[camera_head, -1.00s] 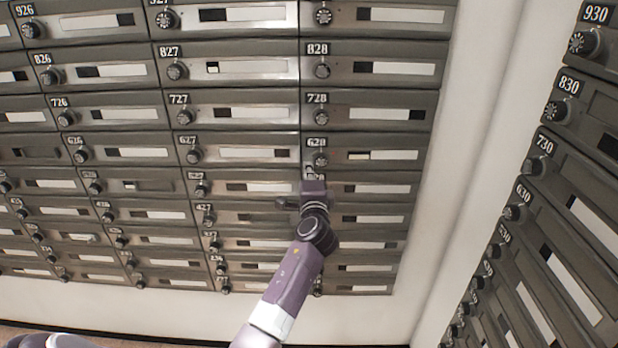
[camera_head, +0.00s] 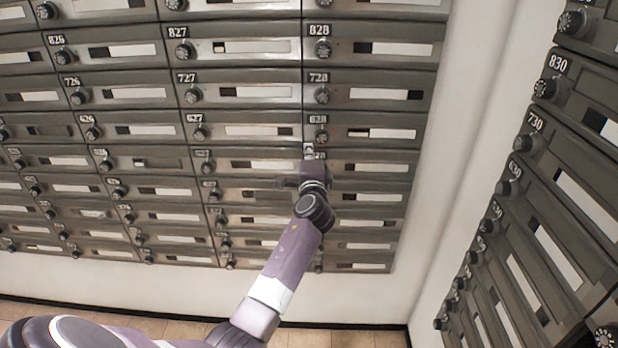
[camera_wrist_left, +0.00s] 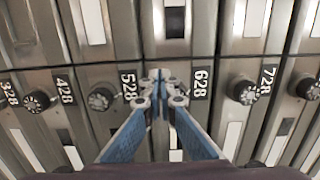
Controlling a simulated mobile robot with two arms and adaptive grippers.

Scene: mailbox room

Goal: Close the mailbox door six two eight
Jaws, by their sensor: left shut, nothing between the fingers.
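The mailbox door 628 (camera_head: 390,133) is in the right column of the grey wall of mailboxes, below 728. It looks flush with the doors around it, with a white strip and a round knob (camera_head: 321,136). My left gripper (camera_head: 308,151) is shut and empty just below and left of that knob. In the left wrist view its blue fingers (camera_wrist_left: 161,80) meet between the 528 and 628 labels, beside the 628 label (camera_wrist_left: 201,84). They partly hide the 628 front there. I cannot tell whether they touch it. My right gripper is not in view.
Mailboxes 728 (camera_head: 385,93) and 828 (camera_head: 400,48) above are shut. Another bank of mailboxes (camera_head: 545,190) stands on the right, past a pale wall strip (camera_head: 470,130). Tiled floor (camera_head: 340,338) shows below.

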